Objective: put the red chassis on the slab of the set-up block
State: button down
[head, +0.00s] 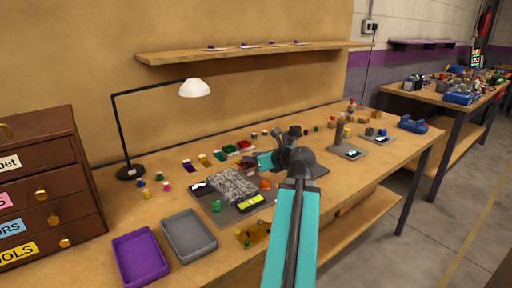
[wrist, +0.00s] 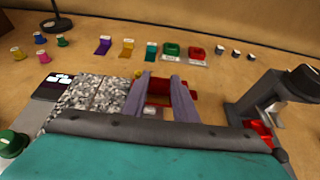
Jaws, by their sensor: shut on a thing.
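My gripper (wrist: 160,97) is shut on the dark red chassis (wrist: 156,86) in the wrist view. Red shows between the two grey fingers and past the right one. It is held beside the speckled grey track piece; the gap beneath it cannot be judged. In the head view my wrist hides the fingers and chassis. A grey stand with an upright and dark top (wrist: 262,98), seemingly the set-up block, is to the right of my gripper in the wrist view. Another red piece (wrist: 258,132) shows low at that stand, partly covered by my arm.
The speckled piece (head: 230,184) lies on a grey board left of my gripper. Green and red pieces (wrist: 171,50) (wrist: 197,55) sit behind. Purple and grey trays (head: 140,258) (head: 189,236) lie at the front left. A lamp (head: 130,172) stands behind. Other stands are at right.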

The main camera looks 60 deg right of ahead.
jog(key=shift+w+d+r+p, duration=0.1)
jog(key=shift+w+d+p, duration=0.35)
jog(key=shift+p, duration=1.95)
jog(key=shift+w+d+r+p, duration=0.15)
jog(key=shift+d+p, duration=0.45)
jog(key=shift+p, duration=1.75)
jog(key=p, duration=0.4)
jog(key=shift+w+d+f, duration=0.2)
jog(key=shift+d+f, duration=0.05)
jog(key=shift+d, duration=0.05)
jog(key=shift+w+d+f+p, duration=0.1)
jog(key=shift+w+d+f, duration=0.15)
jog(key=shift+w+d, duration=1)
jog(key=shift+w+d+f+p, duration=0.15)
jog(key=shift+w+d, duration=0.4)
jog(key=shift+d, duration=1.3)
jog(key=shift+w+d+f+p, duration=0.1)
jog(key=shift+w+d+f, duration=0.2)
jog(key=shift+w+d, duration=0.95)
jog(key=shift+s+d, duration=0.3)
jog(key=shift+s, duration=0.05)
jog(key=shift+f, duration=1.75)
jog(key=shift+f, duration=0.15)
jog(key=c, duration=1.4)
grip_release()
jog(key=shift+r, duration=0.2)
